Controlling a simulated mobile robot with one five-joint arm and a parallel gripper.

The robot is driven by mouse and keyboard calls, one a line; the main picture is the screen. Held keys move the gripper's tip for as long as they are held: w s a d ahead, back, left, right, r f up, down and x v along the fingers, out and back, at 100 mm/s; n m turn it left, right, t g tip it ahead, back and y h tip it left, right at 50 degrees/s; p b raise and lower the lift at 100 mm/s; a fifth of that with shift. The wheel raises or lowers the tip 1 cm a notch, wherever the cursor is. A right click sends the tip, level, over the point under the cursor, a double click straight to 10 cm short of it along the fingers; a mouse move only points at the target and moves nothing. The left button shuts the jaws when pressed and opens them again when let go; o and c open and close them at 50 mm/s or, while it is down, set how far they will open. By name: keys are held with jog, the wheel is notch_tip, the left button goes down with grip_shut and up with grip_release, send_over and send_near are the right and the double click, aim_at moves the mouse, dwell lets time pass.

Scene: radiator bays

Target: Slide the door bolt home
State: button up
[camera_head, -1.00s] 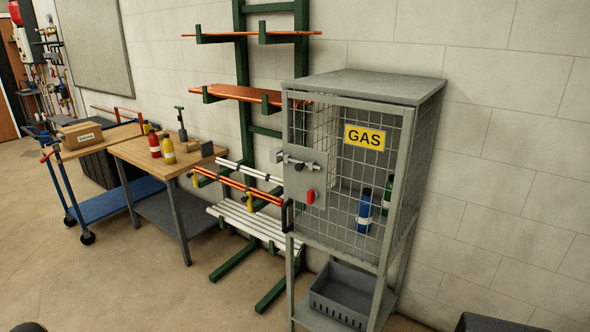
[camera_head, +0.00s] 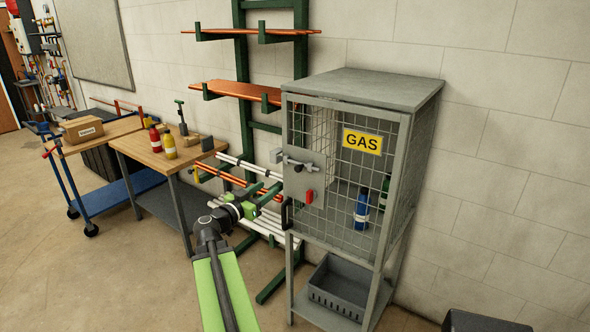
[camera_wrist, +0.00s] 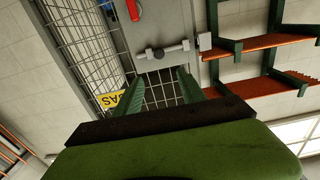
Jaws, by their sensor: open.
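The grey door bolt (camera_head: 300,163) lies across the plate on the front of the wire gas cabinet (camera_head: 362,88), its bar pointing left to a light grey keeper block (camera_head: 277,155). In the wrist view, the bolt (camera_wrist: 172,49) with its dark round knob shows beyond my fingertips, and the keeper (camera_wrist: 204,42) is at its right. A small gap seems to show between bar end and keeper. My gripper (camera_head: 268,189) is open and empty, below and left of the bolt in the head view. In the wrist view my gripper (camera_wrist: 160,77) has its two green fingers apart, not touching the bolt.
A red catch (camera_head: 309,196) and a black door handle (camera_head: 287,214) sit near the bolt. A green pipe rack (camera_head: 243,50) with pipes stands left of the cabinet. A wooden bench (camera_head: 150,152) with bottles is further left. Open floor lies in front.

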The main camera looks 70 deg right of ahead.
aim_at(297, 169)
jog(key=x, duration=1.7)
jog(key=shift+d, duration=0.15)
grip_shut()
dwell(0.6)
